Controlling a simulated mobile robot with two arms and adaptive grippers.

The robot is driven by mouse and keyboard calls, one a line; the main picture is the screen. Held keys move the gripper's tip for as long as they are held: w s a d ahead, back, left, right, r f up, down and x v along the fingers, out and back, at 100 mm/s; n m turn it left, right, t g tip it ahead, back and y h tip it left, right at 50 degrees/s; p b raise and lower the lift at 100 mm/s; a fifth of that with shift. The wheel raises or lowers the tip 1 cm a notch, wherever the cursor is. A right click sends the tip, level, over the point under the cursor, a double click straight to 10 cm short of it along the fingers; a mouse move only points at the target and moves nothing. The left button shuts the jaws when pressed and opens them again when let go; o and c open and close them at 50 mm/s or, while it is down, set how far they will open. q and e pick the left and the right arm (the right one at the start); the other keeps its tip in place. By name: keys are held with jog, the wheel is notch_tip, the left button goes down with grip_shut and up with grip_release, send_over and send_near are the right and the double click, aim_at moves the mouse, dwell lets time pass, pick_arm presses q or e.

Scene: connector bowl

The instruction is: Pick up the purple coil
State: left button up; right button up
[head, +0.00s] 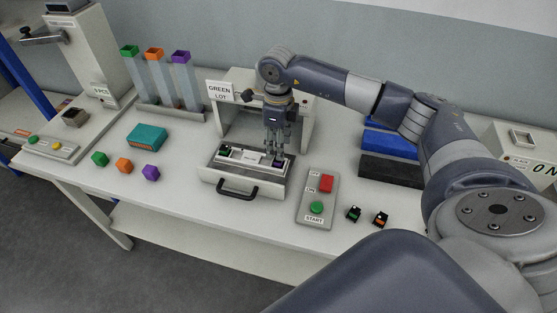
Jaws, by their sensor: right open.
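My right gripper (273,152) points down over the open grey drawer (222,183) in front of the "GREEN LOT" housing. It is open. A small dark piece with a bluish-purple tint (278,162) lies at its fingertips at the right end of the drawer. The fingers partly cover it, and I cannot tell whether they touch it or whether it is the purple coil. My left gripper is not in view.
Two small black parts, one with green (354,213) and one with orange (381,219), lie right of the button panel (311,211).

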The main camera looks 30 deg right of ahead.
aim_at(278, 163)
jog(key=shift+w+a+f+p, duration=0.1)
jog(key=shift+w+f+p, duration=0.1)
jog(key=shift+f+p, duration=0.15)
jog(key=shift+w+a+f+p, duration=0.1)
jog(key=shift+w+f+p, duration=0.1)
jog(key=shift+f, duration=0.25)
notch_tip(278, 163, down, 3)
jog(key=shift+a+f+p, duration=0.1)
jog(key=shift+f+p, duration=0.1)
jog(key=shift+p, duration=0.6)
jog(key=shift+f, duration=0.25)
jog(key=shift+w+f, duration=0.1)
jog(key=shift+c, duration=0.8)
jog(key=c, duration=0.8)
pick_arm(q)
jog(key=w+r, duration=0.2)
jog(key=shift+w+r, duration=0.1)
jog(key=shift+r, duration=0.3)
